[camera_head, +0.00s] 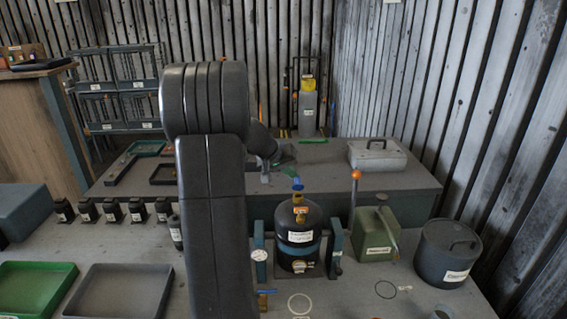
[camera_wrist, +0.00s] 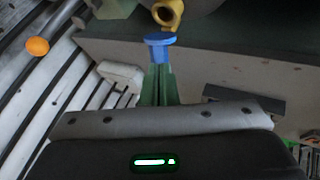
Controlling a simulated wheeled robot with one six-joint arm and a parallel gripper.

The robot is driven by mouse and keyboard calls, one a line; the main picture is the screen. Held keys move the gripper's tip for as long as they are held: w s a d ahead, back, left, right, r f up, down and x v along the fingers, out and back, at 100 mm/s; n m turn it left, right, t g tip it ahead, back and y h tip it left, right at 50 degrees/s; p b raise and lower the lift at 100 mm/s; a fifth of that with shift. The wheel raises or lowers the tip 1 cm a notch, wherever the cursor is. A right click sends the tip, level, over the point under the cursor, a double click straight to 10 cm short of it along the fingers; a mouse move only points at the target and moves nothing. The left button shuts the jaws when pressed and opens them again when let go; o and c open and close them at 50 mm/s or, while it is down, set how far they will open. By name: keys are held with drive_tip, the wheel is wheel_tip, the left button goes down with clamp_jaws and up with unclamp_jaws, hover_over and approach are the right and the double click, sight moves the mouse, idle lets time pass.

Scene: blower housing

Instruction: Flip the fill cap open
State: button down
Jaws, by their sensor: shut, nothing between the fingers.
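A dark rounded tank (camera_head: 314,250) with a blue band and white labels stands upright between two teal posts in the head view. A small yellow-orange fitting (camera_head: 300,216) sits at its top front; it looks like the fill cap, but its exact position is unclear. A yellow ring-shaped part (camera_wrist: 168,14) shows at the top of the wrist view, cut by the edge. My gripper (camera_head: 297,184), with green fingers and blue tips, is above the tank top. In the wrist view my gripper (camera_wrist: 160,40) is shut and empty, its tips close to the yellow part; contact cannot be told.
An orange-knobbed lever (camera_head: 355,175), a green box (camera_head: 374,240) and a dark lidded pot (camera_head: 447,255) stand right of the tank. A gauge (camera_head: 260,255) is at its left. A grey case (camera_head: 377,154) lies behind. Trays (camera_head: 118,292) lie at front left.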

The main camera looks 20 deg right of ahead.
drive_tip(key=shift+d+f, duration=0.2)
drive_tip(key=shift+f, duration=0.05)
drive_tip(key=shift+w+d+f+b, duration=0.1)
drive_tip(key=shift+w+b, duration=0.5)
idle(0.4)
drive_tip(key=shift+n+g, duration=0.3)
drive_tip(key=shift+g, duration=0.4)
drive_tip(key=shift+w+d+f+b, duration=0.15)
drive_tip(key=shift+w+f, duration=0.2)
drive_tip(key=shift+w, duration=0.3)
drive_tip(key=shift+w+d+f+b, duration=0.1)
drive_tip(key=shift+w+d+f, duration=0.15)
drive_tip(key=shift+w, duration=0.35)
drive_tip(key=shift+w+d+f+b, duration=0.1)
drive_tip(key=shift+w+f, duration=0.3)
drive_tip(key=shift+w, duration=0.25)
